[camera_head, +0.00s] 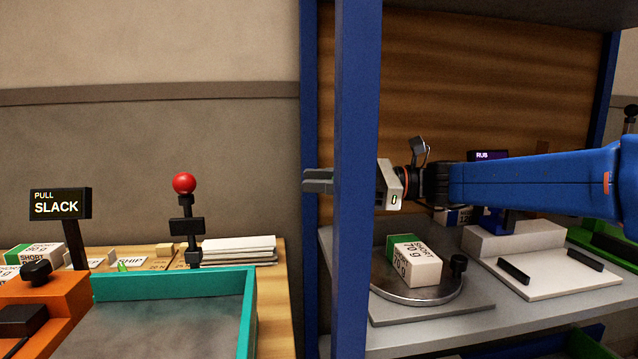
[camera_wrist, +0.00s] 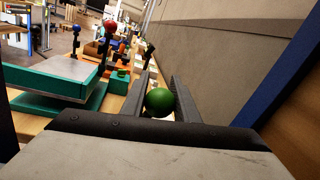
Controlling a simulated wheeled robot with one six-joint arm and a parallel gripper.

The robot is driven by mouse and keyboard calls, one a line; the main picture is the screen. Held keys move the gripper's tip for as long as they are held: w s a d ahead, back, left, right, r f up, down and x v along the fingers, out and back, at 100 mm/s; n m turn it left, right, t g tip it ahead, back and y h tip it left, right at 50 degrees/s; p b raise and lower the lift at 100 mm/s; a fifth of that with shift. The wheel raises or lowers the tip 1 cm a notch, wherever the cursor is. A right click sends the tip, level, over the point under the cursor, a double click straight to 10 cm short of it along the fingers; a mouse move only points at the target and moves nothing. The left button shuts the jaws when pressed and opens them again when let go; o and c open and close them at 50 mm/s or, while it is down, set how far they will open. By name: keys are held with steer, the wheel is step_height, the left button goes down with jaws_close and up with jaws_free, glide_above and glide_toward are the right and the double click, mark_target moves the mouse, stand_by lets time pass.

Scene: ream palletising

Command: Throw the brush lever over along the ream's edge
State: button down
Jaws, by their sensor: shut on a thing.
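My gripper (camera_head: 318,181) reaches left past the blue upright post, with its fingertips showing beyond the post. In the wrist view my gripper (camera_wrist: 165,80) has a round green knob (camera_wrist: 159,102) between its two grey fingers and is shut on it. Whatever the knob sits on is hidden. In the head view the post hides the knob. I cannot tell whether it belongs to the brush lever. A white and green ream marked SHORT 70 g (camera_head: 414,262) stands tilted to the view on a round grey turntable (camera_head: 405,294), right of the post and below my arm.
The blue post (camera_head: 357,120) crosses in front of my wrist. At left are a red-knobbed lever (camera_head: 184,184), a teal-rimmed tray (camera_head: 251,300), a sheet stack (camera_head: 239,247) and a PULL SLACK sign (camera_head: 60,204). A white fixture with black bars (camera_head: 545,273) lies right of the turntable.

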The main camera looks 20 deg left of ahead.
steer(key=s+d+n+g, duration=0.1)
steer(key=s+d+n, duration=0.4)
steer(key=s+n, duration=0.3)
steer(key=shift+s+d+y, duration=0.15)
steer(key=shift+s+y, duration=0.2)
steer(key=shift+y, duration=0.05)
stand_by(0.4)
steer(key=c, duration=1.4)
jaws_free()
steer(key=shift+d, duration=0.1)
steer(key=v, duration=1.7)
steer(key=shift+w+f, duration=0.15)
steer(key=shift+w, duration=0.1)
